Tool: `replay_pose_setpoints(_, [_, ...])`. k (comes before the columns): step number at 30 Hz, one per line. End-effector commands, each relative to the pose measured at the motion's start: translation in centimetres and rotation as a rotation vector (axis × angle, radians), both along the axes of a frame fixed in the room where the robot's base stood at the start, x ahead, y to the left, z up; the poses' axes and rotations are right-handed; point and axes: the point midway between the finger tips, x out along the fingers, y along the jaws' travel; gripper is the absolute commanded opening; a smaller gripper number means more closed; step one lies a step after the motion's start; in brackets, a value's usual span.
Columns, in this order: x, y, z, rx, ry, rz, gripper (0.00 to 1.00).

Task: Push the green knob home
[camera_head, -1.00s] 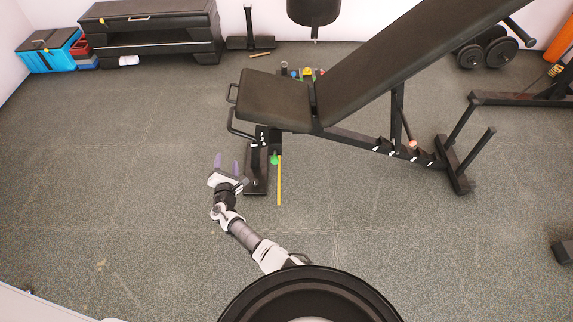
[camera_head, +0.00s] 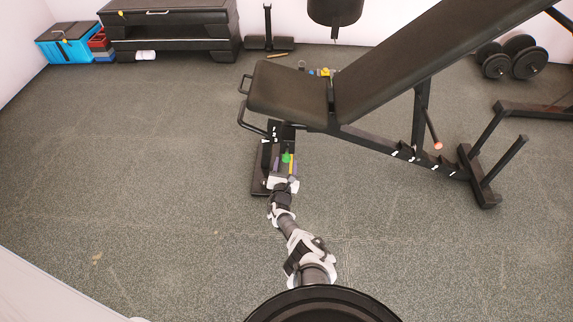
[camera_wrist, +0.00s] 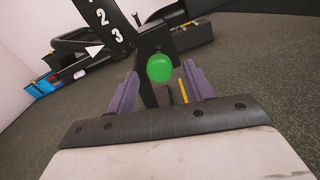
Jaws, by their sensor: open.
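The green knob (camera_wrist: 159,68) is a round ball on the black bench post. In the wrist view it lies ahead of my gripper (camera_wrist: 155,88), between the two purple fingers and a little beyond their tips. My gripper is open, and nothing shows held in it. In the head view the green knob (camera_head: 287,158) shows low under the seat end of the bench, with my gripper (camera_head: 286,164) right at it. Whether the fingers touch the knob cannot be told.
The black bench (camera_head: 292,92) has its seat just above my gripper, with side handles on the left. A white arrow and numbers mark the post. Open floor (camera_head: 150,180) spreads to the left.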

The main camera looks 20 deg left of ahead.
Motion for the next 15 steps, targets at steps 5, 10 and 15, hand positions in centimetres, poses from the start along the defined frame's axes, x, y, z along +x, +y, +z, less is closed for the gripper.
replay_pose_setpoints(5, [2.2,0.6,-0.3,-0.001,-0.001,0.001,0.52])
replay_pose_setpoints(10, [3.1,0.8,-0.1,0.001,0.0,0.001,0.52])
replay_pose_setpoints(15, [3.3,0.9,0.1,0.001,0.001,0.0,0.52])
